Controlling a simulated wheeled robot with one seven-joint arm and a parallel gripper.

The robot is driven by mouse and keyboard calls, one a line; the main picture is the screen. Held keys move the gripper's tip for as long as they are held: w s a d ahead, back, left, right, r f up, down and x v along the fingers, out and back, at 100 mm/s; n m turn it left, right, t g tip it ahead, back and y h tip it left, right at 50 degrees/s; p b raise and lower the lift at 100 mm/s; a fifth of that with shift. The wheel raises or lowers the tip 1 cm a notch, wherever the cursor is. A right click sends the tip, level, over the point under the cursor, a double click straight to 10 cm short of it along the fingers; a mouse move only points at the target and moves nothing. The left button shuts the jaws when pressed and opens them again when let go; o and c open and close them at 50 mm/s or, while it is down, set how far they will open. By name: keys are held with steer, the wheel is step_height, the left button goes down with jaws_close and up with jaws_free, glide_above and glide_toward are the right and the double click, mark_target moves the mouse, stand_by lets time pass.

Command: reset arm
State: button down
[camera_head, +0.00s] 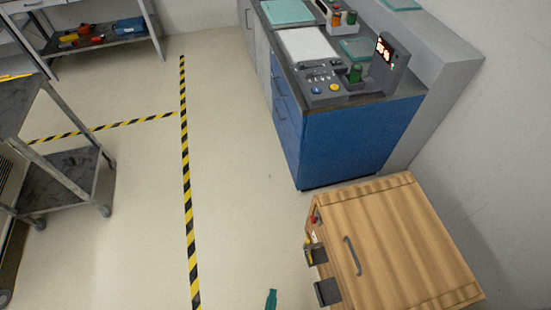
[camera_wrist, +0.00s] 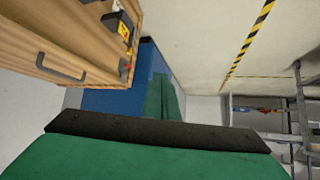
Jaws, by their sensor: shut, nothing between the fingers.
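My gripper (camera_head: 271,299) shows only as a small teal tip at the bottom edge of the head view, left of the wooden cart (camera_head: 405,240) and apart from it. In the wrist view my green gripper (camera_wrist: 161,88) is shut and empty, pointing out over the floor. The wooden cart also shows at upper left of the wrist view (camera_wrist: 75,30). Its wooden cover is on and has a grey handle (camera_head: 352,256). Most of my arm is out of the head view.
A blue cabinet (camera_head: 350,140) with a control panel (camera_head: 322,88) and bottles stands behind the cart. A dark metal trolley (camera_head: 62,175) is at left; a shelf table (camera_head: 100,38) with tools is at the back. The floor (camera_head: 235,190) between, with striped tape (camera_head: 187,170), is clear.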

steer(key=s+r+n+t, duration=0.1)
steer(key=s+r+t, duration=0.1)
steer(key=r, duration=1.1)
steer(key=s+d+r+t+y, duration=0.1)
steer(key=r+t, duration=0.2)
steer(key=r, duration=1)
steer(key=shift+s+r+n+t+y, duration=0.3)
steer(key=shift+s+r+n, duration=0.05)
steer(key=shift+n, duration=0.05)
